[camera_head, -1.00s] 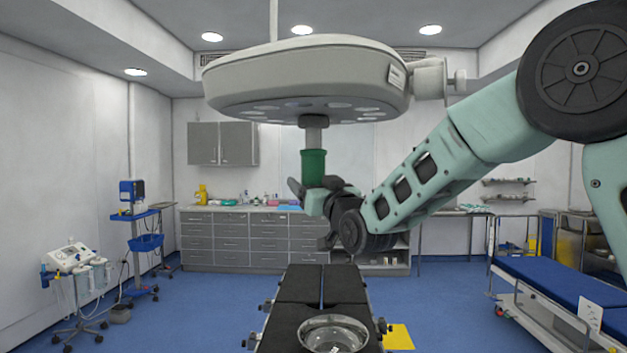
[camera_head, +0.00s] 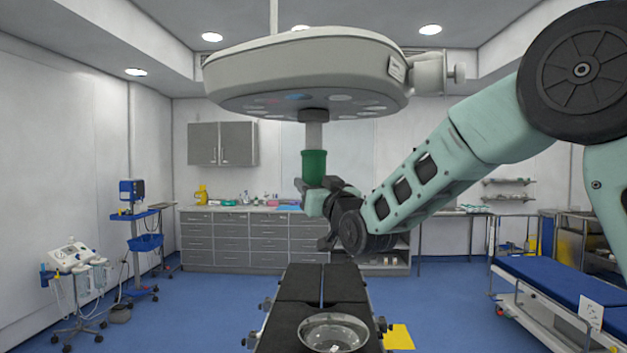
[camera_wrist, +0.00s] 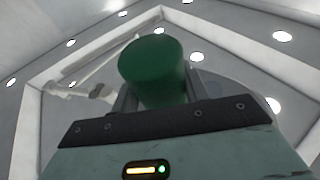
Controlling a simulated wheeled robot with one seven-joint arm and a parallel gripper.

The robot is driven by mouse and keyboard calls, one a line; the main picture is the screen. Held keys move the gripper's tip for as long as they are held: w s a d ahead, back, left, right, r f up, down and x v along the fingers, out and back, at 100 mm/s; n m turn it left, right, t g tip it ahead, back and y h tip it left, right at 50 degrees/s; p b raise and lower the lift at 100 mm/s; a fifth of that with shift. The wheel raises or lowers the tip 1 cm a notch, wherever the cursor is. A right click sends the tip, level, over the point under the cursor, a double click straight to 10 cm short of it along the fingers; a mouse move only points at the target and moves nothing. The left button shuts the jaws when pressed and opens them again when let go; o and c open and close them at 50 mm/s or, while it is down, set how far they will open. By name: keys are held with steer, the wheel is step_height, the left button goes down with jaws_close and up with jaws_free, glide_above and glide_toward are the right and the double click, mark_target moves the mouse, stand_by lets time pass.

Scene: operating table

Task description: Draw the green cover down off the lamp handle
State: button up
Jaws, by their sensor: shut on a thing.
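The green cover (camera_head: 314,165) is an upright cylinder under the lamp (camera_head: 305,80) in the head view. The grey lamp handle (camera_head: 314,135) hangs from the lamp's underside, and its bare part runs down to the cover's top edge. I cannot tell whether its lower end is still inside the cover. My gripper (camera_head: 314,187) is shut on the cover's lower part from below. In the wrist view the cover (camera_wrist: 152,70) stands between my gripper's fingers (camera_wrist: 158,98), and its round end shows plain green.
Below stands the black operating table (camera_head: 300,285) with a clear metal-rimmed bowl (camera_head: 333,330) on it. Grey cabinets (camera_head: 240,240) line the back wall. A blue-topped trolley (camera_head: 560,285) is at right and equipment stands (camera_head: 75,265) at left. The air around the cover is clear.

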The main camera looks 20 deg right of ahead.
step_height(320, 180, down, 14)
steer(key=b, duration=1.4)
steer(key=shift+r, duration=0.15)
stand_by(0.9)
